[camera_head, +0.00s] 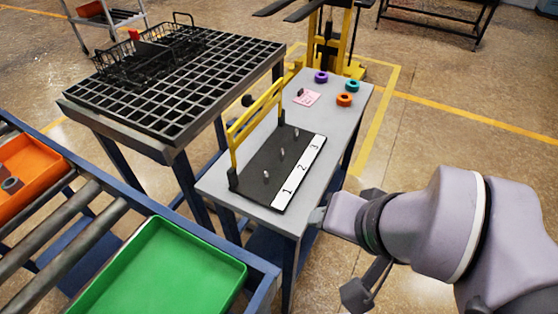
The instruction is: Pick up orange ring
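The orange ring (344,99) lies flat on the far right part of the grey table (237,190). A teal ring (351,86) lies just behind it, and a purple ring (321,77) lies to its left and a little farther back. My arm comes in from the lower right. My gripper (345,270) is at the near right side of the table, well in front of the orange ring and apart from it. The fingers are small and partly hidden by the arm, so I cannot tell whether they are open or shut.
A black board (268,188) with upright pegs, numbers 1 to 3 and a yellow handle (255,118) stands on the near table half. A pink note (306,98) lies left of the orange ring. A black grid table (190,90), green tray (165,270) and yellow forklift (325,40) surround it.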

